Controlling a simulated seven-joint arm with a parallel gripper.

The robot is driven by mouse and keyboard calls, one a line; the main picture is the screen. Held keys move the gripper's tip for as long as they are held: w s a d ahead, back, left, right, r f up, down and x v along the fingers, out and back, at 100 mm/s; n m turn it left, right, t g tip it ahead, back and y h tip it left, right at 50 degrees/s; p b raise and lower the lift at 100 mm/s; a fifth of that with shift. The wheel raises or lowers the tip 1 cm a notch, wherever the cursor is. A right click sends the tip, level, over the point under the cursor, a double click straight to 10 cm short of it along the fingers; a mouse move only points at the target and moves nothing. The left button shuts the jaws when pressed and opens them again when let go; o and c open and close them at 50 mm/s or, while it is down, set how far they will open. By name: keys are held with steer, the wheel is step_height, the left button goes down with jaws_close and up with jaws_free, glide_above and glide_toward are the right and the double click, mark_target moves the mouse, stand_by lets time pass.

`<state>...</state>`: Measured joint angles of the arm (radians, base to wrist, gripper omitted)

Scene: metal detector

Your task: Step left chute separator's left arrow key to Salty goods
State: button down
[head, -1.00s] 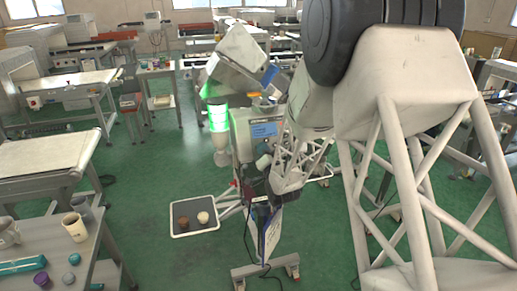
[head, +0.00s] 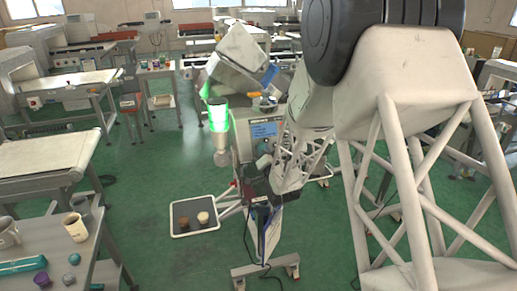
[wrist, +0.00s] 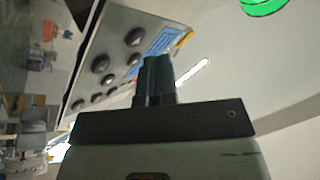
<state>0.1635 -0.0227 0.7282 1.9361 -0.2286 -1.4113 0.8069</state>
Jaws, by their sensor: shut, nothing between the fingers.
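The separator's control panel (head: 262,140) is on the grey machine at the middle of the head view, with a lit blue screen (head: 264,129). Its text is too small to read. In the wrist view the panel runs tilted across the upper left, with several round black keys (wrist: 134,37) and the blue screen (wrist: 162,43). My gripper (wrist: 155,64) is shut and empty. Its fingertips overlap the picture of the screen's lower edge, beside the round keys; I cannot tell whether they touch. The arrow keys cannot be told apart.
A green-lit tube (head: 218,116) stands left of the panel. A low black tray (head: 194,222) with two small round items is below it. A table (head: 100,240) with cups is at the lower left. Green floor (head: 140,180) between is clear.

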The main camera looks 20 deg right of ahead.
steer(key=shift+w+f, duration=0.35)
steer(key=shift+w, duration=0.3)
stand_by(0.9)
steer(key=shift+s+r, duration=0.1)
steer(key=shift+s, duration=0.1)
stand_by(0.3)
steer(key=shift+s+r, duration=0.25)
steer(key=shift+s, duration=0.15)
steer(key=shift+s, duration=0.1)
steer(key=shift+s+r, duration=0.4)
steer(key=shift+s, duration=0.35)
steer(key=shift+s+r, duration=0.35)
steer(key=shift+s, duration=0.35)
steer(key=shift+s+r, duration=0.4)
steer(key=shift+s, duration=0.35)
